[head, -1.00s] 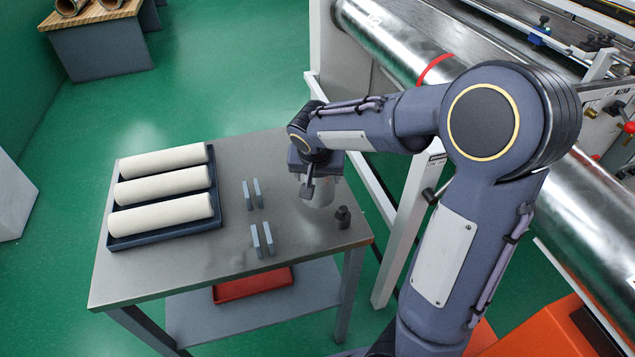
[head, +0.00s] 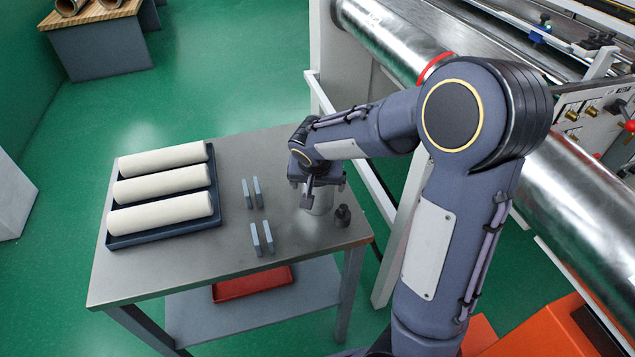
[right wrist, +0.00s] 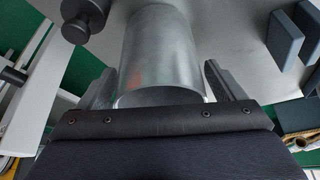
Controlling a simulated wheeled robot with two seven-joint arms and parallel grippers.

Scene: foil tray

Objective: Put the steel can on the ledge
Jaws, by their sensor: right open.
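The steel can (head: 320,207) stands on the grey table near its right edge, mostly hidden under my right gripper in the head view. My right gripper (head: 324,190) is open and pointed down over it. In the right wrist view the can (right wrist: 160,52) lies between the two spread fingers, with one finger on each side. A small gap seems to show beside each finger. My left gripper is not in view. I cannot tell for certain which surface is the ledge.
A dark knobbed weight (head: 343,215) stands close to the can's right. Thin grey-blue upright plates (head: 256,238) stand to its left. A dark tray (head: 215,205) holds white rolls. A red tray (head: 252,283) lies on the lower shelf. A roller machine (head: 590,190) stands right.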

